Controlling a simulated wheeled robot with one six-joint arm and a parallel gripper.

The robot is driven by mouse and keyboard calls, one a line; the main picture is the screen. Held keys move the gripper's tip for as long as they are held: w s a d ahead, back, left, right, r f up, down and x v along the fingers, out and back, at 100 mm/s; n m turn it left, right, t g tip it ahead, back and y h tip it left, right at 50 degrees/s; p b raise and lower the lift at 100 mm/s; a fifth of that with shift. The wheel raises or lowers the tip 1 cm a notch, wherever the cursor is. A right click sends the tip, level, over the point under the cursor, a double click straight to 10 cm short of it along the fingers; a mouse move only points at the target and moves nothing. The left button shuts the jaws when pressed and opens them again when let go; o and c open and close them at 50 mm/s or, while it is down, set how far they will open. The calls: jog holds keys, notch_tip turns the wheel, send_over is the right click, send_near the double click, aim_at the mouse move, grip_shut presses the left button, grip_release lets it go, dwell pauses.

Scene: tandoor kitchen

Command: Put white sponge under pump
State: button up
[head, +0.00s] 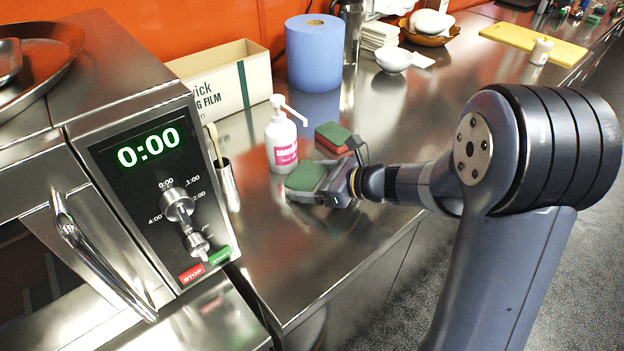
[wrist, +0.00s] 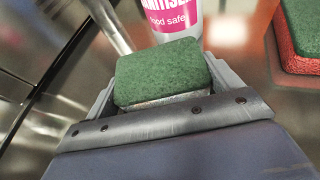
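A sponge (head: 306,176) with a green scouring top and a pale, whitish underside sits between the fingers of my gripper (head: 312,188). In the wrist view the sponge (wrist: 163,72) fills the space between the two fingers, which appear closed on its sides. The pump bottle (head: 281,140) is white with a pink label and stands upright on the counter just beyond the sponge. Its nozzle points right, above the sponge in the head view. The bottle's lower part also shows in the wrist view (wrist: 168,18). I cannot tell whether the sponge touches the counter.
A red sponge with a green top (head: 333,137) lies right of the bottle, close to my gripper. A blue paper roll (head: 314,55) and a film box (head: 225,85) stand behind. A metal cup with utensils (head: 228,186) stands left. The counter in front is clear.

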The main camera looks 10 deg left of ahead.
jog(key=shift+o, duration=1.3)
jog(key=shift+d+r, duration=0.1)
jog(key=shift+r, duration=0.15)
jog(key=p+v, duration=0.1)
jog(key=v, duration=1.1)
jog(key=shift+f, duration=0.1)
